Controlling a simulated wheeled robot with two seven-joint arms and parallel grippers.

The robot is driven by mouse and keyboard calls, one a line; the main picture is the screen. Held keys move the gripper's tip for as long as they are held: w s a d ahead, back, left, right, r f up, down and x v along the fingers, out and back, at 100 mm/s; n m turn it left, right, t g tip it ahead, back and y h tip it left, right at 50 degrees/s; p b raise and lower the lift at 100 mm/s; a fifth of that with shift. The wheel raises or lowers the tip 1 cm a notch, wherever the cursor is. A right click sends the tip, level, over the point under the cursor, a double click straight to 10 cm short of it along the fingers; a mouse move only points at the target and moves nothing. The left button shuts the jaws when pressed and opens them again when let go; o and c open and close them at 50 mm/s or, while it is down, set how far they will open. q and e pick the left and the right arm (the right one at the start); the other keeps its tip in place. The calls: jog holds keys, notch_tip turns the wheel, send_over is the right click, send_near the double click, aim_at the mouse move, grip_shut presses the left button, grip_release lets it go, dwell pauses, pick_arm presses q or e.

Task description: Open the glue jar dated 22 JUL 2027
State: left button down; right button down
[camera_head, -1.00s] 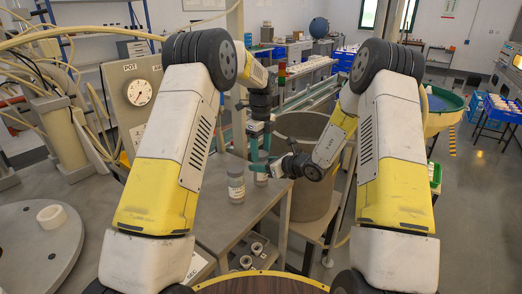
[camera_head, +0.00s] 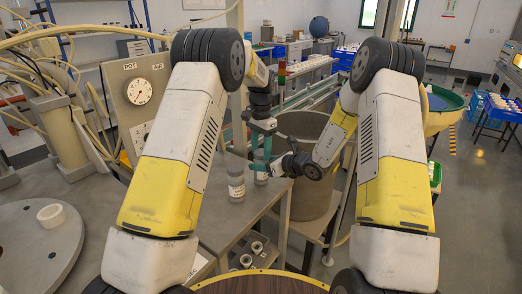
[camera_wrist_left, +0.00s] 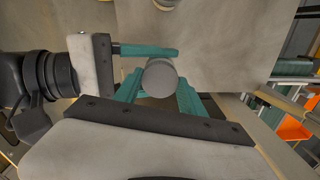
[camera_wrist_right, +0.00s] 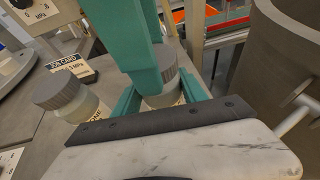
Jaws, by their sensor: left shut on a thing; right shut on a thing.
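A pale jar with a grey ribbed lid (camera_wrist_right: 166,66) stands on the grey bench, and its label is mostly hidden. In the head view this jar (camera_head: 261,179) is partly covered by my grippers. My right gripper (camera_wrist_right: 165,100) is shut around the jar's body from the side. My left gripper (camera_wrist_left: 160,78) comes from above, shut on the grey lid. A second similar jar (camera_head: 236,184) stands upright just left of the held one, lid on, ungripped. It also shows in the right wrist view (camera_wrist_right: 72,102). I cannot read a date on either jar.
A printed card (camera_wrist_right: 72,69) stands on the bench behind the jars. A large grey drum (camera_head: 308,190) stands close to the right of the bench. A gauge panel (camera_head: 135,100) is at the bench's back left. Several small round parts (camera_head: 256,248) sit low below the bench edge.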

pick_arm(q)
jog(key=n, duration=0.4)
jog(key=shift+n, duration=0.4)
jog(key=n, duration=0.4)
jog(key=shift+n, duration=0.4)
jog(key=n, duration=0.4)
jog(key=shift+d+n, duration=0.1)
jog(key=shift+n, duration=0.3)
jog(key=n, duration=0.6)
jog(key=shift+w+r, duration=0.1)
jog(key=shift+r, duration=0.15)
jog(key=shift+r, duration=0.95)
